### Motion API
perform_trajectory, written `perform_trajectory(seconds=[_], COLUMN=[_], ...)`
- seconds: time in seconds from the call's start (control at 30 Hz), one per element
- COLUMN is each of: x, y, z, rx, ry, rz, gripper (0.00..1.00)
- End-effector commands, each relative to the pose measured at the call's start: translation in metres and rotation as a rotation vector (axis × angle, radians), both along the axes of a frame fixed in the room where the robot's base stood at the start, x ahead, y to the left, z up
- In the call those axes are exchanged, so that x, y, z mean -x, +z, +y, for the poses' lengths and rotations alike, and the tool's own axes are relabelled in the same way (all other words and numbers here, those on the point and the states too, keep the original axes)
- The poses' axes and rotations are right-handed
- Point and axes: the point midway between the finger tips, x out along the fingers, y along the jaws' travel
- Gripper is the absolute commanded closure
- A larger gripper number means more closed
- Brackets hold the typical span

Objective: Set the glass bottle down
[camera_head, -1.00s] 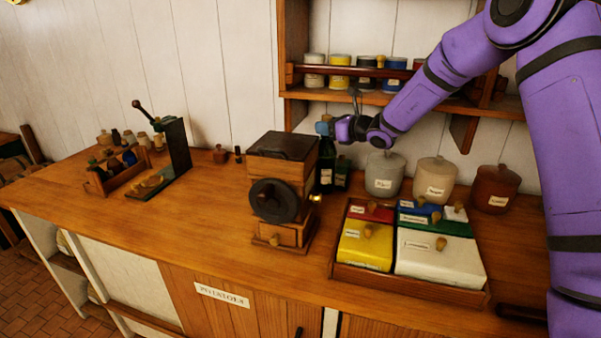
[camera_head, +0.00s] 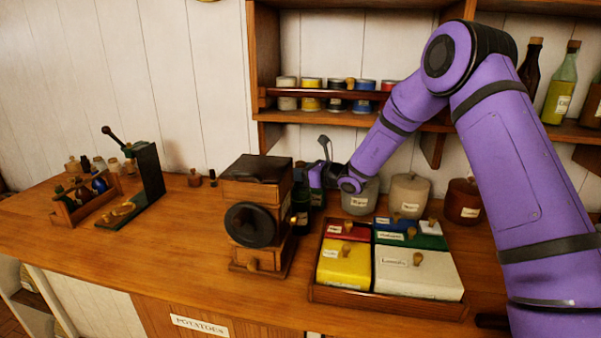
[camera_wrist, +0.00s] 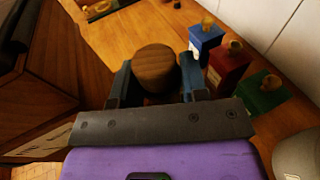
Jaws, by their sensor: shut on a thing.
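The dark green glass bottle (camera_head: 301,200) is upright just right of the grinder in the head view, partly hidden by it. My gripper (camera_head: 314,178) is at its top, beside the grinder. In the wrist view my gripper (camera_wrist: 154,88) is shut around a round brown stopper (camera_wrist: 155,62), seen from above. The glass body under the stopper is hidden there. I cannot tell whether the bottle's base touches the wooden counter (camera_head: 150,255).
A coffee grinder (camera_head: 256,212) stands close on the left. Stoneware jars (camera_head: 408,195) and a tray of coloured boxes (camera_head: 390,299) are on the right. In the wrist view, small blue (camera_wrist: 207,40), red and green stoppered containers are close by. A shelf (camera_head: 345,117) hangs above.

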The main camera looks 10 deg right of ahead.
Motion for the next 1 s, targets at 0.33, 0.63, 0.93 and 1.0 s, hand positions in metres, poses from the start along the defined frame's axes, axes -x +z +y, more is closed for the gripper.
perform_trajectory(seconds=[0.33, 0.63, 0.93, 1.0], x=[0.000, 0.002, 0.035, 0.045], y=[-0.003, 0.001, 0.009, 0.011], z=[0.000, -0.003, -0.040, -0.051], rx=[0.000, 0.001, 0.002, 0.001], ry=[0.000, -0.001, -0.003, -0.003], rz=[0.000, 0.001, 0.000, 0.000], gripper=[0.34, 0.34, 0.34, 0.34])
